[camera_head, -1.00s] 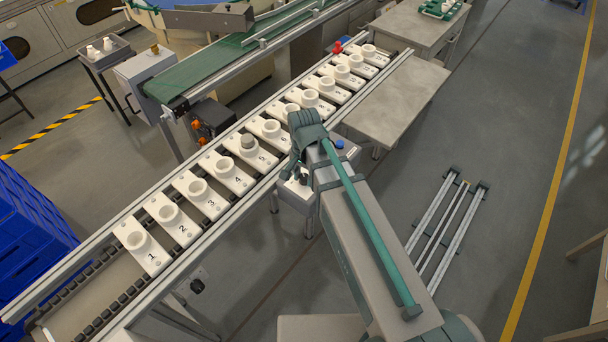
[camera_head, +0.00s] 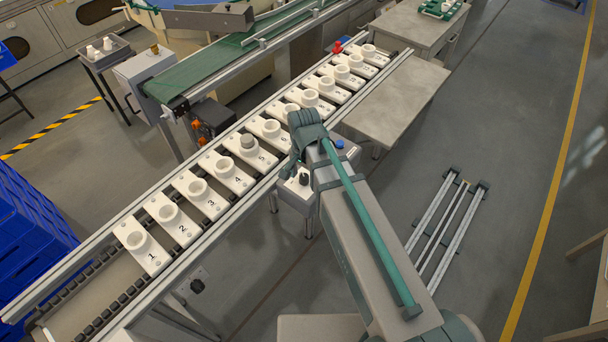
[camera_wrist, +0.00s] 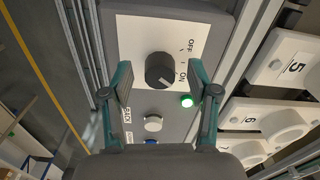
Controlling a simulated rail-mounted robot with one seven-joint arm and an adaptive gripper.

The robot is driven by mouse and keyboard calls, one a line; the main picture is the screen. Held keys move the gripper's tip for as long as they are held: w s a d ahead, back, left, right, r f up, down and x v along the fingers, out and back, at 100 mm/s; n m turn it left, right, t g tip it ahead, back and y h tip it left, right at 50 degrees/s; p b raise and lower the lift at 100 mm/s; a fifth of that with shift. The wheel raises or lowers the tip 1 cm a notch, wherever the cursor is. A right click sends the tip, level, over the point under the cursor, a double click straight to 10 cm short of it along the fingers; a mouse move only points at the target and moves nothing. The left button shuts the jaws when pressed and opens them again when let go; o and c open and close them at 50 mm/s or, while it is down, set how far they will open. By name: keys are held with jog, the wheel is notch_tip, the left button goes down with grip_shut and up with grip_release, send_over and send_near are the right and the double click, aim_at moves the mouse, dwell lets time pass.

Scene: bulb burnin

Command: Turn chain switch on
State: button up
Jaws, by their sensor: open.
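The chain switch is a black rotary knob (camera_wrist: 160,70) on a white plate (camera_wrist: 135,35) marked OFF and ON. Its light pointer mark faces the ON side in the wrist view. A green lamp (camera_wrist: 187,101) beside it glows. The knob (camera_head: 304,178) also shows on top of the grey control box (camera_head: 298,197) in the head view. My gripper (camera_wrist: 161,88) is open and empty, one finger to each side of the knob and apart from it. In the head view my gripper (camera_head: 289,168) is above the box's left side, partly hidden by my wrist.
A white button (camera_wrist: 153,123) and a blue button (camera_wrist: 152,142) sit near the knob. The chain conveyor (camera_head: 205,246) with numbered white socket plates (camera_head: 208,201) runs right alongside the box. A grey side table (camera_head: 398,100) stands beyond.

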aim_at(304, 177)
notch_tip(304, 177, up, 12)
dwell(0.6)
dwell(0.4)
